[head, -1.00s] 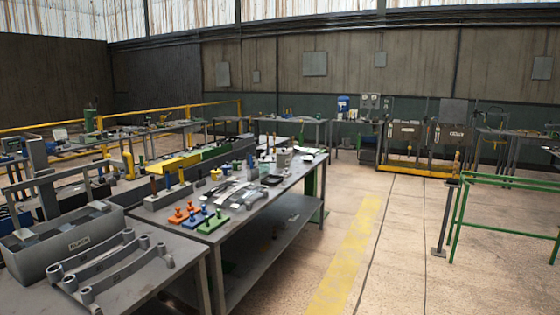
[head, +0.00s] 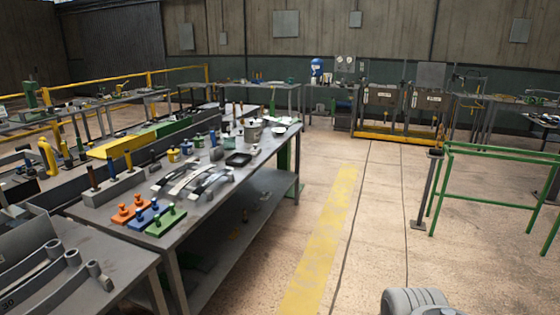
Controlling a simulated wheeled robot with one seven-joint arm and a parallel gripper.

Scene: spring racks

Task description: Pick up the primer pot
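No pot can be told for sure as the primer pot at this size. Several small pots stand on the long grey workbench (head: 120,220). A larger grey pot (head: 252,133) stands farther back, near a black tray (head: 239,159). My gripper is not in view. A rounded grey part of my arm shows at the bottom right, apart from the bench.
Orange (head: 130,208), blue (head: 150,214) and green (head: 166,222) fixtures stand at the bench's near end, with curved springs (head: 190,180) behind. Open floor with a yellow stripe (head: 325,240) lies right of the bench. Green rails (head: 490,152) stand at the right.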

